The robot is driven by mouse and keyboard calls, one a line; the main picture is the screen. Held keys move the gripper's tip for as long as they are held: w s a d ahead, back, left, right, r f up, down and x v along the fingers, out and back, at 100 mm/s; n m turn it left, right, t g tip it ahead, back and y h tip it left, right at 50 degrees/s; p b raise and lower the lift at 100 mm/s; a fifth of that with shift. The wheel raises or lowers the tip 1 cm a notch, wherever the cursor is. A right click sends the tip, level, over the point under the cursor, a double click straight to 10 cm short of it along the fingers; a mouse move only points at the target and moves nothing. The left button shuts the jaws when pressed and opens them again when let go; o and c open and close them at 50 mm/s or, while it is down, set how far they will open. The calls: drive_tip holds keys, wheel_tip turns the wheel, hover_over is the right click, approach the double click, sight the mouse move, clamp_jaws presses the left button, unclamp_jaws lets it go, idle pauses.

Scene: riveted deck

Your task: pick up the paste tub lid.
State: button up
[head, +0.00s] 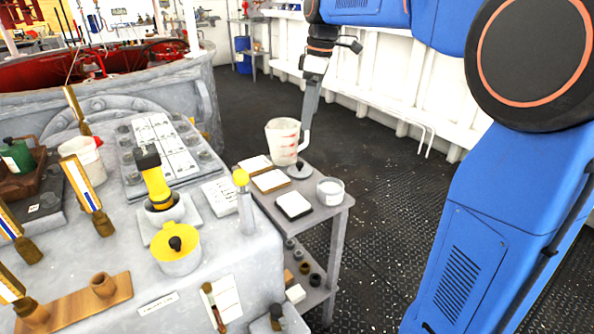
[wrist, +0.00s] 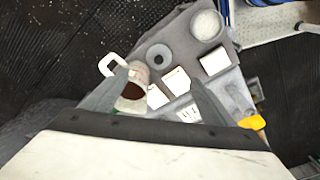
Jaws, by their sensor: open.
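A round grey lid with a dark knob (head: 299,171), which I take to be the paste tub lid, lies on the small grey side table. In the wrist view the lid (wrist: 159,57) is a grey disc with a dark centre. A pale round tub (head: 330,191) stands beside it, also in the wrist view (wrist: 207,25). My gripper (head: 306,122) hangs over the table's far end, near the jug. In the wrist view its fingers (wrist: 160,78) are apart with nothing held, and the lid appears just beyond the tips.
A white jug with red marks (head: 282,141) stands close to the lid; its handle (wrist: 112,64) is near my left finger. Several pale square blocks (head: 271,180) lie alongside. A crowded grey workbench (head: 215,262) adjoins at left. The dark floor (head: 400,190) is open at right.

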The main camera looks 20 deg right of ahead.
sight(301, 163)
drive_tip(key=f, duration=0.5)
drive_tip(key=w+a+f, duration=0.1)
drive_tip(key=f, duration=0.5)
drive_tip(key=a+f, duration=0.1)
drive_tip(key=f, duration=0.5)
drive_tip(key=shift+w+a+f, duration=0.1)
drive_tip(key=shift+w+f, duration=0.05)
drive_tip(key=shift+w, duration=0.1)
drive_tip(key=c, duration=1.1)
